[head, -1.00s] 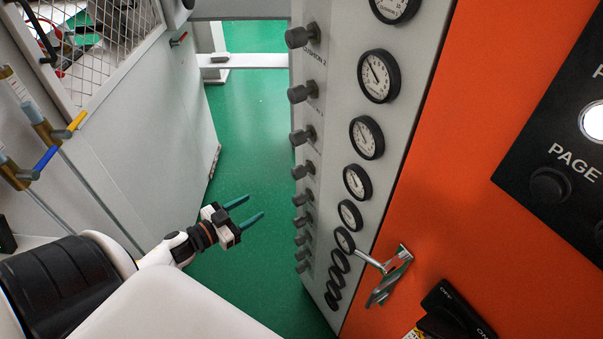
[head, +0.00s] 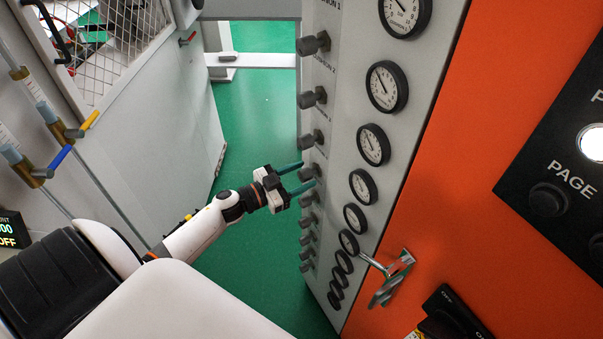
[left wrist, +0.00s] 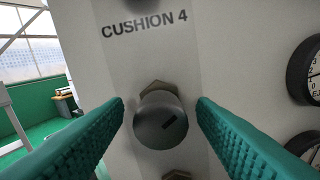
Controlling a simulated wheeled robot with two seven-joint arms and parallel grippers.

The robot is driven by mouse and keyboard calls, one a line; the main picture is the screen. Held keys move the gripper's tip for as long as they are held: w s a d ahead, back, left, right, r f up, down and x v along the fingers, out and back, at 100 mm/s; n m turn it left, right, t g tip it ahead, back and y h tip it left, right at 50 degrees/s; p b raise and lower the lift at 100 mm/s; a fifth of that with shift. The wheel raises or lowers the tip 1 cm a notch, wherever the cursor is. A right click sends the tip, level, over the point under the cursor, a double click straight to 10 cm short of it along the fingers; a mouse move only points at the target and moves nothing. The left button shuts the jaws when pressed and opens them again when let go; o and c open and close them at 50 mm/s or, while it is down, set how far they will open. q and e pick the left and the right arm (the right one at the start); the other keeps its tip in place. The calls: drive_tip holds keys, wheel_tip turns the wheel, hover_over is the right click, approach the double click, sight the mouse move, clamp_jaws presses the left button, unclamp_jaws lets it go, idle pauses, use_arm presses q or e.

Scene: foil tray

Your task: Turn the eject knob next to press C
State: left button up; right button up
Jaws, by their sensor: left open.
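My left gripper (head: 305,176) is open beside the column of grey knobs on the panel's narrow left strip. In the left wrist view its two green fingers (left wrist: 160,104) stand on either side of a round grey knob (left wrist: 158,130) with a dark slot mark. The knob shows between them, and I cannot tell whether they touch it. The label above it reads "CUSHION 4". In the head view the fingers partly cover knobs there. I can read no "eject" or "press C" label. My right gripper is not in view.
Several round gauges (head: 373,145) run beside the knobs. A metal latch handle (head: 392,278) sticks out from the orange panel (head: 440,170). A grey cabinet with a mesh window (head: 90,45) stands at left. Green floor (head: 255,120) lies open between.

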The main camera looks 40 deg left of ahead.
use_arm(q)
drive_tip(key=shift+w+d, duration=0.15)
drive_tip(key=shift+w, duration=0.15)
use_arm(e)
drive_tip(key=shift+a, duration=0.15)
use_arm(q)
drive_tip(key=shift+c, duration=1)
drive_tip(key=c, duration=0.8)
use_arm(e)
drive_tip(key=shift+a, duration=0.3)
